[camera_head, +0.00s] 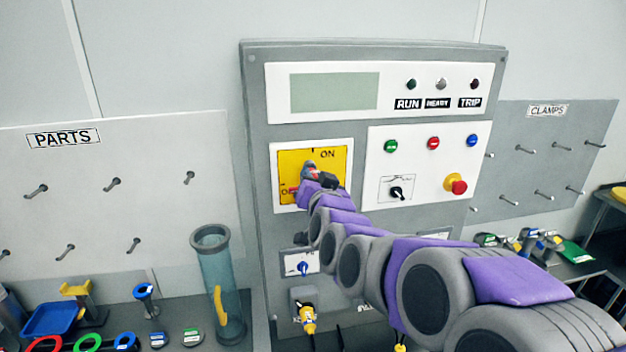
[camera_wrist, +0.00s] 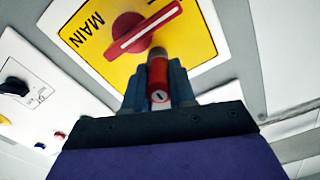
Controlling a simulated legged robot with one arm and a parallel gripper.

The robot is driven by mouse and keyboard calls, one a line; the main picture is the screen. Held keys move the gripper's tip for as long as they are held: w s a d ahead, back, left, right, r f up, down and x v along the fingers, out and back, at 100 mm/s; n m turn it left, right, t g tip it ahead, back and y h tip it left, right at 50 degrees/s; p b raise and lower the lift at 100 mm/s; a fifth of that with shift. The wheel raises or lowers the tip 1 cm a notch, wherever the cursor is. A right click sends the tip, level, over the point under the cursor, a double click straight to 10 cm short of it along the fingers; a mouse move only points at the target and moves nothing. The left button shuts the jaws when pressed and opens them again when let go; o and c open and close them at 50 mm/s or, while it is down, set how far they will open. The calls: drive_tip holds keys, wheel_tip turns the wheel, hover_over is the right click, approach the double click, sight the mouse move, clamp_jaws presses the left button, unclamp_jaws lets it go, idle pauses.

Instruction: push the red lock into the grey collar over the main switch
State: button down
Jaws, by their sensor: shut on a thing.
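The red lock (camera_wrist: 158,77), a small cylinder with a keyhole in its near end, is between the two grey-blue fingers of my gripper (camera_wrist: 157,68) in the wrist view. My gripper is shut on it. The lock's far end is at the yellow main switch plate (camera_wrist: 100,55), just below the red switch handle (camera_wrist: 144,28). I cannot tell whether it touches the collar. The grey collar is not clearly seen, hidden around the lock's far end. In the head view my gripper (camera_head: 311,178) is in front of the yellow plate (camera_head: 289,165) and covers the handle and lock.
The grey cabinet (camera_head: 256,130) carries a display (camera_head: 334,92), push buttons, a black selector (camera_head: 397,193) and a red emergency stop (camera_head: 458,187) right of the plate. A blue switch (camera_head: 303,268) sits below. A clear tube (camera_head: 220,285) and loose parts stand on the left bench.

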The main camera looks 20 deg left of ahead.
drive_tip(key=shift+x, duration=0.75)
idle(0.4)
drive_tip(key=c, duration=0.8)
unclamp_jaws()
drive_tip(key=shift+c, duration=0.2)
drive_tip(key=shift+d, duration=0.1)
drive_tip(key=b+v, duration=0.2)
drive_tip(key=v, duration=1.5)
drive_tip(key=s+d+f+g+h+b, duration=0.35)
drive_tip(key=d+f, duration=0.45)
drive_tip(key=f, duration=0.5)
drive_tip(key=s+d+f+g+h+b, duration=0.2)
drive_tip(key=s+d+f+g+b, duration=0.45)
drive_tip(key=f, duration=0.65)
drive_tip(key=s+d+f+g+h+b, duration=0.1)
drive_tip(key=s+d+f+g, duration=0.1)
drive_tip(key=s+d+f, duration=0.2)
drive_tip(key=s+d+f+m+g+h+b, duration=0.1)
drive_tip(key=s+d+f, duration=0.3)
drive_tip(key=s, duration=0.5)
drive_tip(key=s+d+f+m+g+h+b, duration=0.1)
drive_tip(key=s+d+f+g+h+b, duration=0.1)
drive_tip(key=s+d, duration=0.4)
wheel_tip(320, 180, down, 2)
drive_tip(key=shift+s+d+f+g+b, duration=0.1)
drive_tip(key=shift+s+d+g+b, duration=0.1)
drive_tip(key=shift+s+g+b, duration=0.45)
